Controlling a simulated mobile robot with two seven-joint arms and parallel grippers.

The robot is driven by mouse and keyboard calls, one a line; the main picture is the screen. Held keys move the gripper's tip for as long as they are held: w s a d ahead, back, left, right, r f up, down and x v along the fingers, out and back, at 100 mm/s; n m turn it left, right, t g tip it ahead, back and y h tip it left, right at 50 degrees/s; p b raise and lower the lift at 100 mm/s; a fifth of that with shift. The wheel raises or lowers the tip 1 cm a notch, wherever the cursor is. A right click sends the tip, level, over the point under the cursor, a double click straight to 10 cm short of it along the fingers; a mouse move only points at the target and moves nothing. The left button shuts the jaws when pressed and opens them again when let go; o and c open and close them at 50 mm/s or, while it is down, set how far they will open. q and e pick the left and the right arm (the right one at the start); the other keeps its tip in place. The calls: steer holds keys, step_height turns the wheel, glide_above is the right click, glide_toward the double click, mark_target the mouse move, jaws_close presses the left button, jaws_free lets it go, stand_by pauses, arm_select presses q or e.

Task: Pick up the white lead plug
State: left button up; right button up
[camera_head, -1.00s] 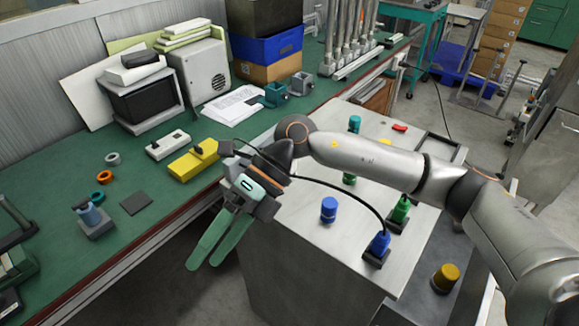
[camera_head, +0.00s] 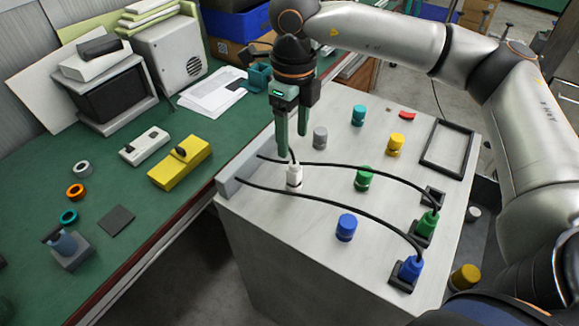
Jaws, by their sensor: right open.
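The white lead plug (camera_head: 294,177) stands upright on the grey cabinet top, near its left side, with a thin dark lead at its upper end. My right gripper (camera_head: 292,137) points down just above it, with its two green fingers apart. The fingertips look close to the plug's upper end; whether they touch it I cannot tell. The gripper is empty. My left gripper is not in view.
Black cables run from a grey block (camera_head: 239,172) past the white plug to a green plug (camera_head: 428,223) and a blue plug (camera_head: 411,268) in dark holders. Blue (camera_head: 346,228), green (camera_head: 363,178) and grey (camera_head: 320,137) cylinders stand nearby. A black frame (camera_head: 447,149) lies at the right.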

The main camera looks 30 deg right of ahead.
glide_above(294, 168)
step_height(294, 168, down, 4)
steer(key=shift+f, duration=0.1)
steer(key=shift+f+p, duration=0.95)
steer(key=shift+f, duration=2)
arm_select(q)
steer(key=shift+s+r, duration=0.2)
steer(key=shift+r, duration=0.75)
arm_select(e)
jaws_close()
